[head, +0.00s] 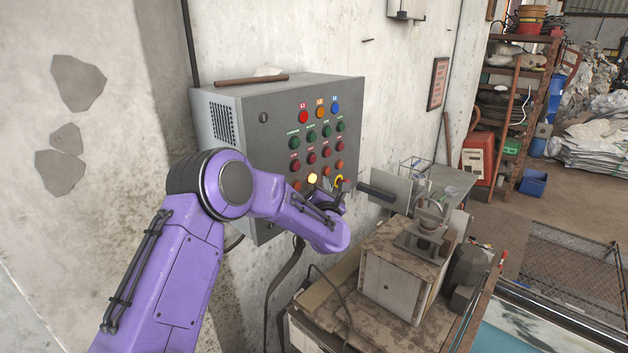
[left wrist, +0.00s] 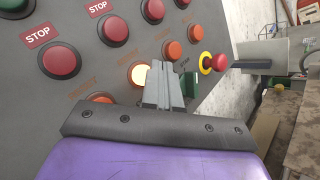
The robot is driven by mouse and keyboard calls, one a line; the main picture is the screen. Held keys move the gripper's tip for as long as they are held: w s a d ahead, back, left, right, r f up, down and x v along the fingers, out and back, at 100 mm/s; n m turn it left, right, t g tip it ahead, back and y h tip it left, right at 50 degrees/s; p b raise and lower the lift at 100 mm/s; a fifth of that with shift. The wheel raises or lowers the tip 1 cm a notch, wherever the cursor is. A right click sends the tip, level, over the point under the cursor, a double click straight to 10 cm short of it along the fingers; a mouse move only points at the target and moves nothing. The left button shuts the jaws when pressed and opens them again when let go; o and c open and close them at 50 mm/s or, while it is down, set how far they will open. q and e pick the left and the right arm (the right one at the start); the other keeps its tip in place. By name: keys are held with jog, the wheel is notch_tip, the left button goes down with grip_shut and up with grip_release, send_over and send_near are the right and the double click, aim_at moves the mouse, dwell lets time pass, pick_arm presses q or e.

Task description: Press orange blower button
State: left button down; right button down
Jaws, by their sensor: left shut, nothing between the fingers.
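The grey control panel (head: 262,135) hangs on the wall with rows of green, red and orange buttons. One orange button (head: 313,178) glows bright yellow-orange in its lower part; it also shows in the left wrist view (left wrist: 141,76). Other orange buttons (left wrist: 172,48) there are unlit. My left gripper (left wrist: 160,66) is shut and empty, its fingertips at the panel just right of the glowing button in the wrist view. I cannot tell whether they touch the panel. My right gripper is not in view.
A red emergency stop with a yellow collar (left wrist: 213,63) sits close right of the fingertips. A green part (left wrist: 190,80) shows behind them. A workbench with a wooden box machine (head: 400,275) stands right of the panel. A cable hangs below the panel.

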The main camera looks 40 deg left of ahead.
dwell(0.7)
pick_arm(q)
jog(key=shift+a+b, duration=0.3)
jog(key=shift+a, duration=0.15)
jog(key=shift+w+a, duration=0.1)
jog(key=shift+a, duration=0.3)
dwell(0.4)
jog(key=shift+b, duration=0.3)
jog(key=shift+d+b, duration=0.3)
jog(key=shift+d, duration=0.6)
